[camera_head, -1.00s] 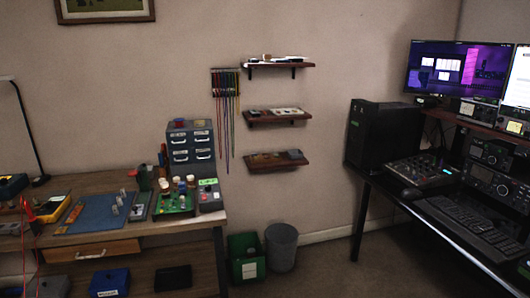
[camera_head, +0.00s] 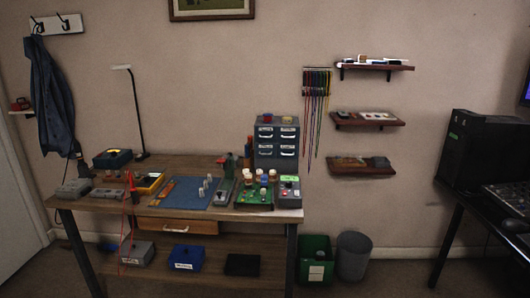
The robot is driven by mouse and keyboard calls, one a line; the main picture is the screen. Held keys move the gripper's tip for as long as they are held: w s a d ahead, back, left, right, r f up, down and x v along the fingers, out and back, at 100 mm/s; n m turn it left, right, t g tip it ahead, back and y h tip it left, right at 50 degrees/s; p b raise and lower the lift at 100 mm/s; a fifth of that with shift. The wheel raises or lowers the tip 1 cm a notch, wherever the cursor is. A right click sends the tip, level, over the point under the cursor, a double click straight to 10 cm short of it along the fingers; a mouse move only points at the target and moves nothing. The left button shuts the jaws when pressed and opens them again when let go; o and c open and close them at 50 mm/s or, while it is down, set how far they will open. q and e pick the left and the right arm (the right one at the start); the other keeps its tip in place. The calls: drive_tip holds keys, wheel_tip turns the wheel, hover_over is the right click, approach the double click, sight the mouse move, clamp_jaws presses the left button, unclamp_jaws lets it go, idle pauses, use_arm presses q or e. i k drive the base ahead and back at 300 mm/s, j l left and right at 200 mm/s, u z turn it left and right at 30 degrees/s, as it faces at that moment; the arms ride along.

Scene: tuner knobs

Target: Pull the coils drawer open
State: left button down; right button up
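A grey-blue cabinet of small labelled drawers (camera_head: 277,142) stands at the back right of the wooden workbench (camera_head: 180,161). Its drawers have pale handles and look shut; the labels are too small to read, so I cannot tell which one is for coils. A wide wooden drawer (camera_head: 178,226) with a handle sits under the bench top and looks closed. Neither of my grippers shows in the head view.
A blue mat (camera_head: 185,193), a green circuit board (camera_head: 254,194) and a grey box (camera_head: 289,192) lie on the bench. A green bin (camera_head: 316,260) and a grey bin (camera_head: 353,256) stand right of it. A black computer tower (camera_head: 487,150) is at the right.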

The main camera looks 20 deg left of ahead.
sight(263, 150)
drive_tip(key=i+l+u, duration=0.2)
drive_tip(key=i, duration=0.4)
drive_tip(key=i+l+u, duration=0.2)
drive_tip(key=i+l, duration=0.15)
drive_tip(key=i, duration=0.2)
drive_tip(key=i+l+u, duration=0.2)
drive_tip(key=i+l, duration=0.2)
drive_tip(key=i, duration=0.15)
